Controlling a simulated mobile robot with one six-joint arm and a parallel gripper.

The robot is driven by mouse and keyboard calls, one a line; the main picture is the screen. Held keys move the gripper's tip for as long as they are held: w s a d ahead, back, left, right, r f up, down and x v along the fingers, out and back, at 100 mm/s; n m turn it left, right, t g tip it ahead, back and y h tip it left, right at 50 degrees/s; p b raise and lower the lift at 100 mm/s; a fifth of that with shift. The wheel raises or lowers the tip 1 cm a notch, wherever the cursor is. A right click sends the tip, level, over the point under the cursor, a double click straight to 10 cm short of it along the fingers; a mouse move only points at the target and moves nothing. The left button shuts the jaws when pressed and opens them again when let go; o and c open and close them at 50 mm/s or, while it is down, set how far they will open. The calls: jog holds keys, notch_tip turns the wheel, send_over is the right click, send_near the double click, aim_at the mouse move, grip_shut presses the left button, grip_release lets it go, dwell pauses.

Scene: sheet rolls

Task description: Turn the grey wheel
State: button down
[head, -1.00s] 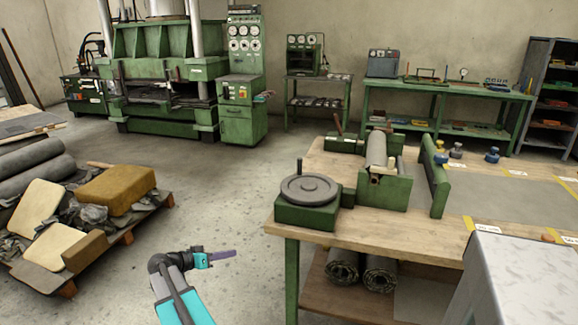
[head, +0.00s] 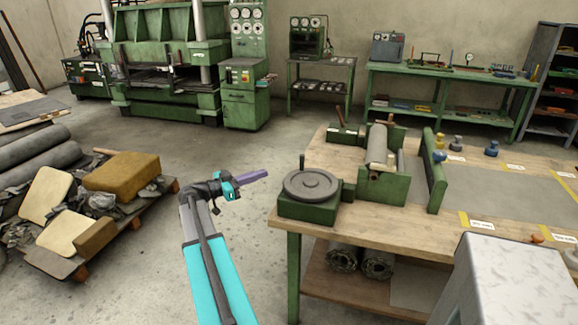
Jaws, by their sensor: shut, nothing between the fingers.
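The grey wheel (head: 311,186) lies flat on top of a green box (head: 308,211) at the near left corner of the wooden workbench. A dark upright handle (head: 301,164) stands on the wheel's far left rim. My gripper (head: 262,175) is in the air left of the wheel, just off the bench edge. Its purple fingers are shut, empty and point right toward the wheel. It is apart from the wheel and the handle.
A green roller stand (head: 384,184) with a grey roll is right of the wheel. A pale box (head: 511,280) stands at the lower right. A loaded pallet (head: 60,262) is on the floor at left. Clear floor lies between pallet and bench.

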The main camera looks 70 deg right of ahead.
aim_at(293, 172)
jog(key=p+x, duration=0.4)
jog(key=x, duration=1)
jog(key=shift+p, duration=0.35)
jog(key=shift+s+d+f+b, duration=0.1)
jog(key=shift+d+f+b, duration=0.15)
jog(key=shift+b, duration=0.7)
jog(key=shift+s+d+r+b, duration=0.1)
jog(key=shift+d+b, duration=0.15)
jog(key=shift+b, duration=0.6)
jog(key=shift+d+r, duration=0.1)
jog(key=shift+r, duration=0.05)
jog(key=shift+b, duration=0.4)
